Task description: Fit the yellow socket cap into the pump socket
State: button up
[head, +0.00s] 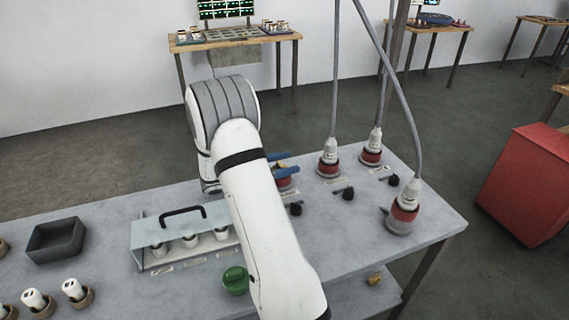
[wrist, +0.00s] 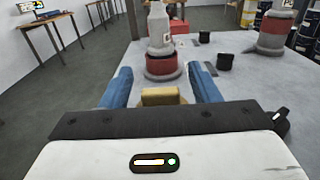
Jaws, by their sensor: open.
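My gripper (head: 292,162) is open, with its blue fingers low over the table's far side. In the wrist view my gripper (wrist: 160,68) has the yellow socket cap (wrist: 160,97) between its fingers, with a gap on each side. I cannot read the labels, so I cannot tell whether this is the pump socket, or how deep the cap sits.
Cabled plugs stand in red sockets (head: 328,167), (head: 371,156) and (head: 403,213) to the right. Small black knobs (head: 348,193) stand in front of them. A clear-covered case (head: 150,250), a green cap (head: 235,281) and a dark tray (head: 55,240) are left of my arm.

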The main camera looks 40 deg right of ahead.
jog(key=v, duration=0.8)
dwell(0.4)
